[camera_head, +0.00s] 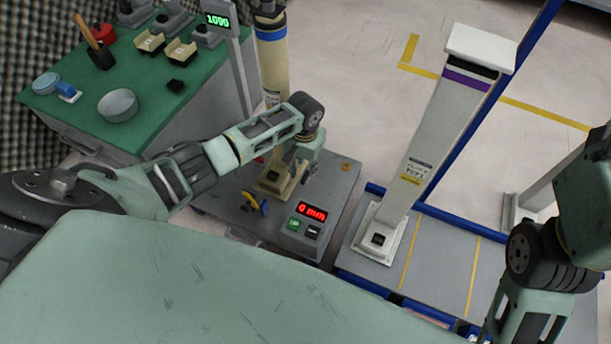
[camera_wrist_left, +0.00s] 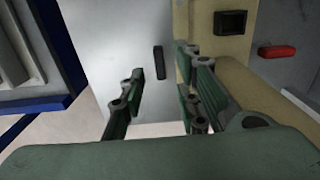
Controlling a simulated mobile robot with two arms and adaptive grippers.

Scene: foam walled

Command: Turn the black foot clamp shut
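The black foot clamp (camera_wrist_left: 159,62) is a short dark bar on the grey plate beside the beige column's foot (camera_wrist_left: 231,45). In the left wrist view it points nearly along the picture's height. My left gripper (camera_wrist_left: 162,72) is open, with the clamp showing between its fingers; I see no contact. In the head view my left gripper (camera_head: 302,163) is low beside the beige column (camera_head: 273,65), at its foot, and I cannot make out the black clamp there. My right gripper is out of view.
A red clamp (camera_wrist_left: 277,51) lies on the column foot's other side. On the grey cart (camera_head: 335,190) are a yellow-handled part (camera_head: 263,207) and a red 0 mm display (camera_head: 311,212). A tall white column (camera_head: 430,150) stands to the right. A green table (camera_head: 150,100) holds trays.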

